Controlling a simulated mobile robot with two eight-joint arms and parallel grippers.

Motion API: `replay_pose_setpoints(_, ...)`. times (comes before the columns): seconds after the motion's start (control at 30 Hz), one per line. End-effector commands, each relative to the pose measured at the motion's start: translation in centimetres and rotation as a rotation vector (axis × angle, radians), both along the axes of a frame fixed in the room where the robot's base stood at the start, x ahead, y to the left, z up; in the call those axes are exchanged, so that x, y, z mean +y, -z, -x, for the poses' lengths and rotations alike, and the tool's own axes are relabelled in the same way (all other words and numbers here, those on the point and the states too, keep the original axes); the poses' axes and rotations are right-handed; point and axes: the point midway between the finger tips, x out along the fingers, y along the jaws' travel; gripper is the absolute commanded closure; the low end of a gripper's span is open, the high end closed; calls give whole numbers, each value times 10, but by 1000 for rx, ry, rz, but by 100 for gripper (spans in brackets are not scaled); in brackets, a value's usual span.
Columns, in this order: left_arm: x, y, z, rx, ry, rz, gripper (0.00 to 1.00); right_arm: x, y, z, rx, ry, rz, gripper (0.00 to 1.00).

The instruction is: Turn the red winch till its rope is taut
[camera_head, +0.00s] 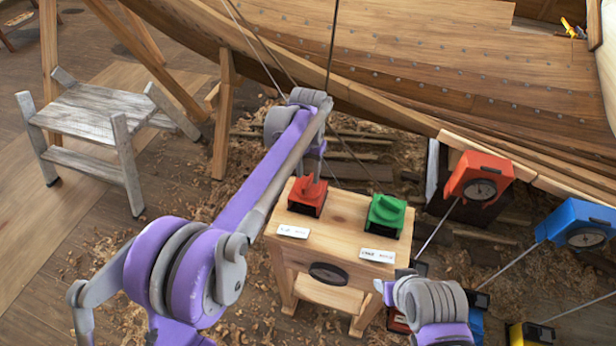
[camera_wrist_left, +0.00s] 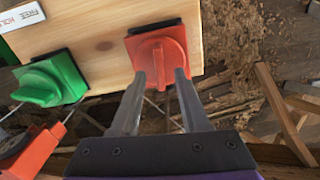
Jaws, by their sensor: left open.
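The red winch (camera_head: 308,196) is a red knob on a dark base, on the left of a wooden bench top (camera_head: 344,208). In the left wrist view the red winch (camera_wrist_left: 160,60) has a raised ridge across its top. My left gripper (camera_head: 313,178) is open right at it. In the wrist view its two fingertips (camera_wrist_left: 160,75) stand one on each side of the ridge's near end; contact cannot be told. Thin dark lines run down from the hull behind my left arm; which is the winch's rope, and its tension, cannot be told. My right wrist (camera_head: 430,299) shows; its jaws are not clear.
A green winch (camera_head: 386,215) stands right of the red one, with white labels in front. Red (camera_head: 479,178) and blue (camera_head: 580,224) dial gauges stand at the right. The plank hull (camera_head: 420,60) rises behind. A grey step stool (camera_head: 100,115) stands left on shaving-strewn floor.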

Motion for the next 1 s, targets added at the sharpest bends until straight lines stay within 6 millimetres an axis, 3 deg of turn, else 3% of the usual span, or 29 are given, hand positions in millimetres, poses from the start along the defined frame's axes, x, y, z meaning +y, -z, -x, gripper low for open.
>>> replay_pose_setpoints(0.2,0,-48,0,0,0,0,55,0,-4,-1,-2,0,0,50)
replay_pose_setpoints(0.4,0,-76,0,0,0,0,55,0,-7,-2,-4,0,0,50)
replay_pose_setpoints(1.0,0,-84,0,0,0,0,55,0,-7,-2,-4,0,0,50)
